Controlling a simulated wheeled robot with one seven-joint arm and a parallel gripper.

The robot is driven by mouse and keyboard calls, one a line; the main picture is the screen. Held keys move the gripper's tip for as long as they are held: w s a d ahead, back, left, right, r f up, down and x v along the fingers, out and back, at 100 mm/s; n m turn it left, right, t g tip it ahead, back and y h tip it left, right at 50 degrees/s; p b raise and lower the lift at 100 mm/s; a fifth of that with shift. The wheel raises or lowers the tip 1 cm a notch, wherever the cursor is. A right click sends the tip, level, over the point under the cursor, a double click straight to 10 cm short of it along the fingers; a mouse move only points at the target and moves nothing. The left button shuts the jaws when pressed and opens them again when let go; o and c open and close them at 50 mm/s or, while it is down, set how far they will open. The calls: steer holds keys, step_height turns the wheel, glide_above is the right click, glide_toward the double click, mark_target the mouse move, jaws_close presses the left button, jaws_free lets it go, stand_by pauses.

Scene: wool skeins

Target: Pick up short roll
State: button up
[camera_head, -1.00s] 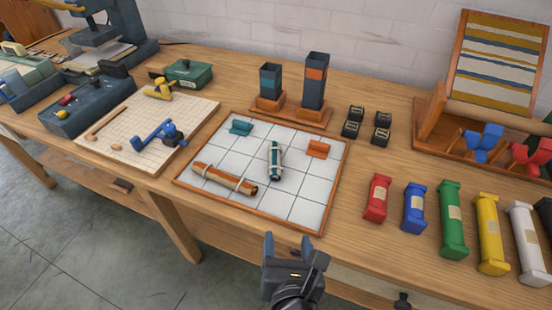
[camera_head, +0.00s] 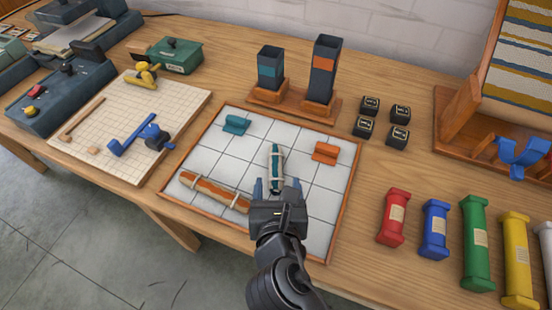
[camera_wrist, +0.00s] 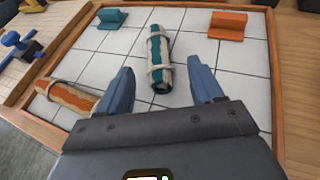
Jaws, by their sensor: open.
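The short roll (camera_head: 276,165) is teal and cream with ties around it. It lies on the white gridded tray (camera_head: 205,160) with an orange rim. It also shows in the wrist view (camera_wrist: 160,58), just ahead of my fingers. My gripper (camera_head: 272,188) is open and empty at the near end of the short roll, with its fingers apart to either side of the roll's line. The longer orange-brown roll (camera_head: 212,192) lies to the left on the tray, its right end close to my gripper. In the wrist view this longer roll (camera_wrist: 75,97) is partly hidden by the left finger.
A teal holder (camera_head: 236,124) and an orange holder (camera_head: 326,152) sit on the tray's far part. Two upright dark bins (camera_head: 322,75) stand behind it. Small black boxes (camera_head: 366,127) and coloured spools (camera_head: 434,228) lie to the right. A cutting board (camera_head: 120,135) is left.

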mark_target(276, 173)
steer(key=x, duration=0.7)
steer(key=shift+s+a+f, duration=0.1)
steer(key=shift+a, duration=0.05)
steer(key=c, duration=1.1)
